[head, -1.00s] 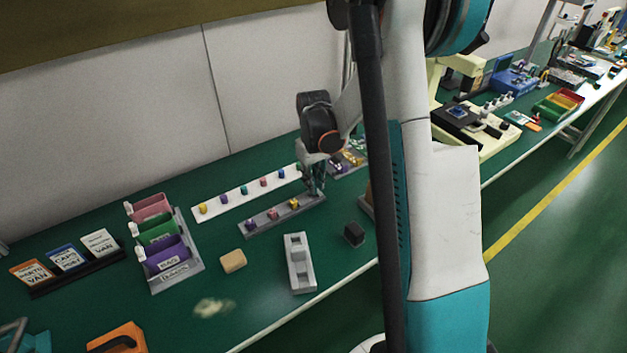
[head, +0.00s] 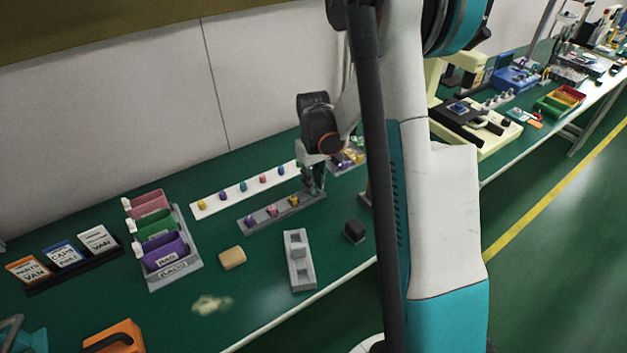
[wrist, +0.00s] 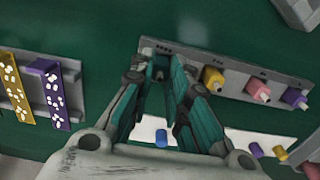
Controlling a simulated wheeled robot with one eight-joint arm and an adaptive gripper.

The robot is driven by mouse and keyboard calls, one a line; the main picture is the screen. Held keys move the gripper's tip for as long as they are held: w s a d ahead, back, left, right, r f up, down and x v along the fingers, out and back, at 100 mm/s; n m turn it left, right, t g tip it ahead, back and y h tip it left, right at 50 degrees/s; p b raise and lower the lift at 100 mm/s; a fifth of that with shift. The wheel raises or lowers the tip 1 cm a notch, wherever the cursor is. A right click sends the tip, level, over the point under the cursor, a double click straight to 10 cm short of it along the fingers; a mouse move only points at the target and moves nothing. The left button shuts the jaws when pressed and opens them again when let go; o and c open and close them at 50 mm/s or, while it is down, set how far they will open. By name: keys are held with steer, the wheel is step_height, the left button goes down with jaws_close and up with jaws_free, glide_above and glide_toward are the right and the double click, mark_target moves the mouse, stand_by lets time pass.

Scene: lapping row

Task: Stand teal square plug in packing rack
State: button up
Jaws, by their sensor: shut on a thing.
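A grey packing rack (head: 262,216) lies on the green bench, with a purple, a pink and a gold plug standing in it. In the wrist view the same rack (wrist: 226,68) runs from the fingertips to the right, with the gold plug (wrist: 213,79) nearest. My gripper (head: 317,190) is low over the rack's right end in the head view. In the wrist view my gripper (wrist: 164,64) is shut on the teal square plug, at the rack's end beyond the gold plug. The plug is mostly hidden between the teal fingers, so I cannot tell whether it touches the rack.
A white strip (head: 225,198) with several coloured plugs lies behind the rack. A grey block fixture (head: 299,262), a black block (head: 354,231) and a tan block (head: 232,258) are in front. Coloured bins (head: 165,251) stand left. Another plug holder (head: 350,160) lies right of the gripper.

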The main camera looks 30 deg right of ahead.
steer(key=shift+f, duration=0.25)
steer(key=o, duration=0.9)
step_height(320, 180, up, 12)
stand_by(0.4)
